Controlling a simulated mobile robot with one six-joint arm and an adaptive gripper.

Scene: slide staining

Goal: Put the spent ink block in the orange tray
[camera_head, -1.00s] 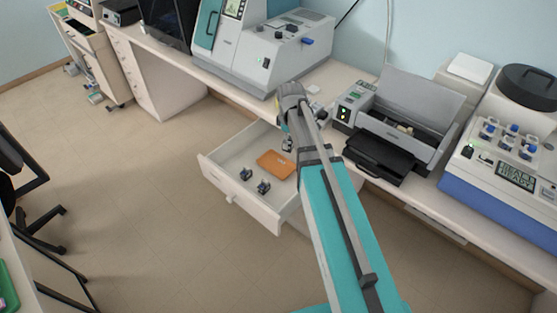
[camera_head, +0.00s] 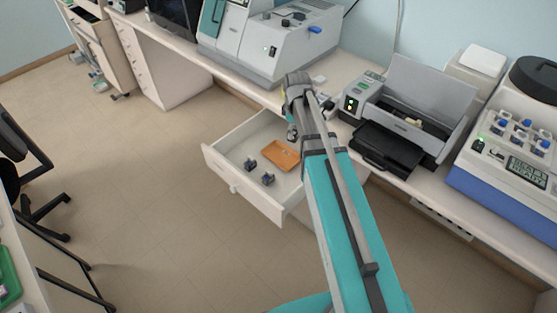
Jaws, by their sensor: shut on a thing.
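The orange tray (camera_head: 281,155) lies flat inside the open drawer (camera_head: 222,161), toward its right side. My gripper (camera_head: 293,134) points down over the back of the drawer, just above and behind the tray in the picture. It is small and partly hidden by my arm. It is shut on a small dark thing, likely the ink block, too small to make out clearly. Two dark small blocks, one (camera_head: 251,163) and another (camera_head: 268,179), stand on the drawer floor left and in front of the tray.
A printer (camera_head: 410,125) with its lid up stands on the bench right of my arm. A large grey machine (camera_head: 270,48) stands on the bench behind. The drawer's walls rise around the tray. The floor in front of the drawer is clear.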

